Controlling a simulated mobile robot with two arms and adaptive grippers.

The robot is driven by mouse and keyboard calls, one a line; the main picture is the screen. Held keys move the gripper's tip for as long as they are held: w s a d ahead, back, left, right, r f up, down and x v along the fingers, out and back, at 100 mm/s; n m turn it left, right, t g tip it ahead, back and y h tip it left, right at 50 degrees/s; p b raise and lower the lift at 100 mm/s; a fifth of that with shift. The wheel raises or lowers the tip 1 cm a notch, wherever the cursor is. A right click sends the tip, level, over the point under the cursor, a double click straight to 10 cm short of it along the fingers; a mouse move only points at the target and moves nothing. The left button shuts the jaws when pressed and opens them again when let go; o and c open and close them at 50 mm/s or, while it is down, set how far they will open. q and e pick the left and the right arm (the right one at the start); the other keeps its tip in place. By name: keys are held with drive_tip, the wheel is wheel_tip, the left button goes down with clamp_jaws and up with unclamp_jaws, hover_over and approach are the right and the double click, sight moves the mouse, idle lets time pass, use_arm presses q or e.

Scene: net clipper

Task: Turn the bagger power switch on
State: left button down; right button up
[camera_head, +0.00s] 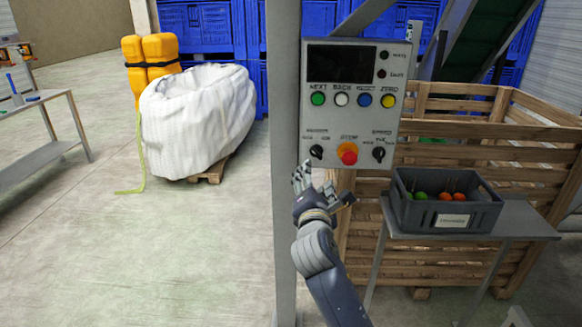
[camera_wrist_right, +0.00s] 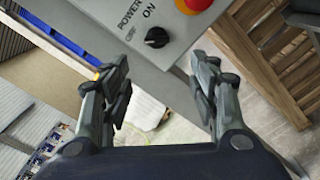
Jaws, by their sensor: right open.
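The bagger power switch is a black rotary knob (camera_head: 316,152) at the lower left of the grey control panel (camera_head: 348,115). In the right wrist view the black knob (camera_wrist_right: 157,38) sits beside the printed words POWER, OFF and ON. Its pointer position is too small to tell surely. My right gripper (camera_head: 324,184) is open and empty, just below the knob in the head view. In the right wrist view the knob lies beyond the gap between the open fingers (camera_wrist_right: 162,70), apart from both. My left gripper is not in view.
A red stop button (camera_head: 348,157) sits right of the knob, then another black knob (camera_head: 379,154). Coloured buttons are above. A grey post (camera_head: 283,120) runs along the panel's left edge. A dark crate (camera_head: 445,213) stands on a small table at right; wooden bins are behind.

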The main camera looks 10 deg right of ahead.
sight(315, 156)
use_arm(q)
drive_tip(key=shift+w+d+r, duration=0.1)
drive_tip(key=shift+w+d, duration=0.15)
use_arm(e)
drive_tip(key=shift+r+x, duration=0.2)
drive_tip(key=shift+x, duration=2.55)
drive_tip(key=shift+r+x, duration=0.2)
drive_tip(key=shift+x, duration=2.6)
drive_tip(key=shift+s+d, duration=0.1)
drive_tip(key=shift+c, duration=0.6)
drive_tip(key=c, duration=0.9)
